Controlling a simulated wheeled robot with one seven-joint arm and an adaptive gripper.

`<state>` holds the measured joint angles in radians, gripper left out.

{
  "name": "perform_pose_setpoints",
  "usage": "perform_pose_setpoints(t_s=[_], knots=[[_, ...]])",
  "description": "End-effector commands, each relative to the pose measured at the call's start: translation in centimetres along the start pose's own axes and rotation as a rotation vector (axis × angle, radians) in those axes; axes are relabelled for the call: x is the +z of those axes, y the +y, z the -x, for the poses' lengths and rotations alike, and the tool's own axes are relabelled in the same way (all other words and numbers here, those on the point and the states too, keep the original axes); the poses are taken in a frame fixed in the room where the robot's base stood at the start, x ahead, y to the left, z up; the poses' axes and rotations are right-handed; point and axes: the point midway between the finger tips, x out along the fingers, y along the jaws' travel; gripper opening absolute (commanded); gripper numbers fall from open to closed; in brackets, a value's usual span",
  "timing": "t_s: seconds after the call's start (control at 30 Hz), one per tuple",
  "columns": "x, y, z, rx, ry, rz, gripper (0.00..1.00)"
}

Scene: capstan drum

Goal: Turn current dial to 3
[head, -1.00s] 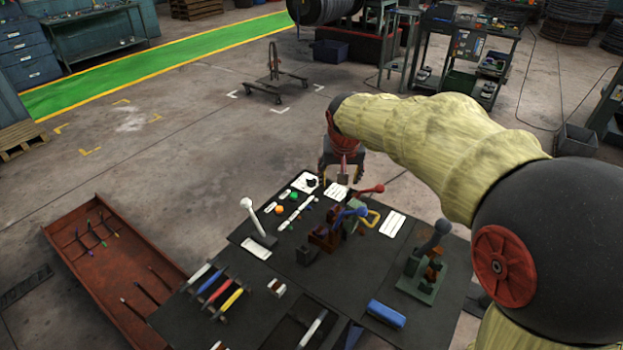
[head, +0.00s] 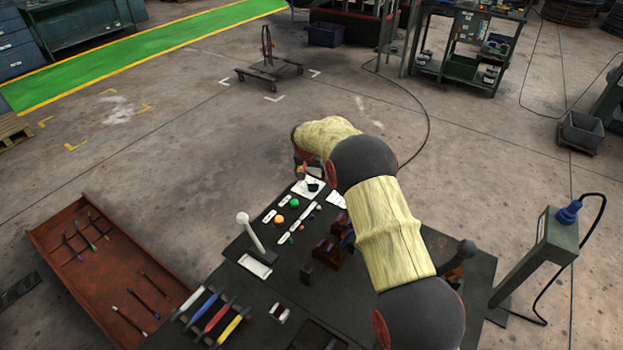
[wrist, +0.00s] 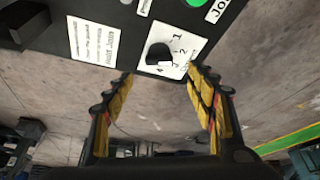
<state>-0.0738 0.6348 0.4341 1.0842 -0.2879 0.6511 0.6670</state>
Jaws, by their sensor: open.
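In the head view the dial (head: 314,186) is at the far edge of the dark console, partly beside my arm. My gripper (wrist: 161,91) is open and empty. Its two yellow-padded fingers are spread to either side of the dial, which shows beyond and between them, apparently untouched. In the head view my gripper (head: 306,175) is just above the dial plate, mostly hidden by my arm.
Near the dial are a green button (head: 294,203), an orange button (head: 278,219) and a printed label plate (wrist: 93,41). A white-knobbed lever (head: 250,236) stands on the console. A red tray (head: 84,264) lies left.

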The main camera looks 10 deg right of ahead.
Motion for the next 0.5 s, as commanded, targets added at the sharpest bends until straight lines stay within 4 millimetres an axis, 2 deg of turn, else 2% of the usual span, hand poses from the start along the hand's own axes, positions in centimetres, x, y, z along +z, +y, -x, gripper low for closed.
perform_pose_setpoints(t_s=[0.1,0.3,0.5], knots=[[0.3,0.1,-2.2,0.003,-0.005,0.000,0.56],[0.2,0.1,-5.2,0.002,-0.004,0.000,0.56],[0.1,0.1,-6.7,0.001,-0.002,0.000,0.56]])
